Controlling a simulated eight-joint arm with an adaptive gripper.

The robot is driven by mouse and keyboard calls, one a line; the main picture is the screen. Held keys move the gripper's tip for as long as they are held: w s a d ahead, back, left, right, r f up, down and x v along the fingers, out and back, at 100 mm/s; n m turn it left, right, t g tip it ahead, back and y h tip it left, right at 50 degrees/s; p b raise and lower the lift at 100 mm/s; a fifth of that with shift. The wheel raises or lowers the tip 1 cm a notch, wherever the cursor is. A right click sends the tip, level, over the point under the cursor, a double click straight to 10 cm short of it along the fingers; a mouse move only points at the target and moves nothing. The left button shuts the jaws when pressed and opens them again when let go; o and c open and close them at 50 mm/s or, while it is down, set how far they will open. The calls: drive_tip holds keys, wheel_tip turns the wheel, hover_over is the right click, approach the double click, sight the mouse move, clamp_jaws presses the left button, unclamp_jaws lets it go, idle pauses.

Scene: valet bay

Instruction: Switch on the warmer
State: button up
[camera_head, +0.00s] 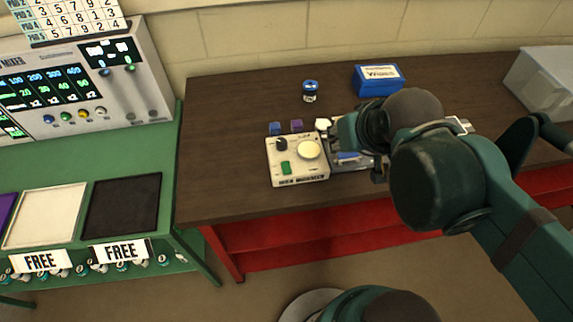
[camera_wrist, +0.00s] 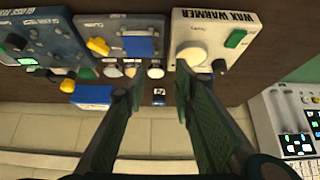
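The wax warmer (camera_head: 298,178) is a cream box on the dark brown bench, with a round pale disc (camera_head: 308,150), a dark knob (camera_head: 281,144) and a green switch (camera_head: 286,168) on top. In the wrist view the warmer (camera_wrist: 206,22) appears upside down at upper right, with its green switch (camera_wrist: 236,38) beyond the disc. I cannot tell the switch's position. My gripper (camera_wrist: 159,78) has its two fingers apart with nothing between them. The right finger's tip appears near the disc; contact is unclear. In the head view my arm partly hides the gripper, just right of the warmer.
A second device (camera_wrist: 118,22) with a blue block and yellow part stands beside the warmer. Small caps and jars, including a blue-lidded jar (camera_head: 310,90), stand behind. A blue box (camera_head: 377,80) is at the back. A green table (camera_head: 90,160) with a mixer (camera_head: 80,85) is left.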

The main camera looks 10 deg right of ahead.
drive_tip(key=shift+a+r, duration=0.1)
drive_tip(key=shift+r, duration=0.05)
drive_tip(key=c, duration=0.7)
drive_tip(key=shift+w+a+r+n+p, duration=0.1)
drive_tip(key=shift+a+n+p, duration=0.05)
drive_tip(key=shift+n+p, duration=0.2)
clamp_jaws()
drive_tip(key=a+r+n+g+p, duration=0.3)
drive_tip(key=a+n+p, duration=0.3)
drive_tip(key=n+p, duration=0.2)
drive_tip(key=w+a+r+n+g+p, duration=0.1)
drive_tip(key=a+r+n+g+p, duration=0.2)
drive_tip(key=a+n+g+p, duration=0.2)
drive_tip(key=shift+w+a+r+n+p, duration=0.15)
drive_tip(key=shift+a+n+p, duration=1.05)
drive_tip(key=shift+n+p, duration=0.95)
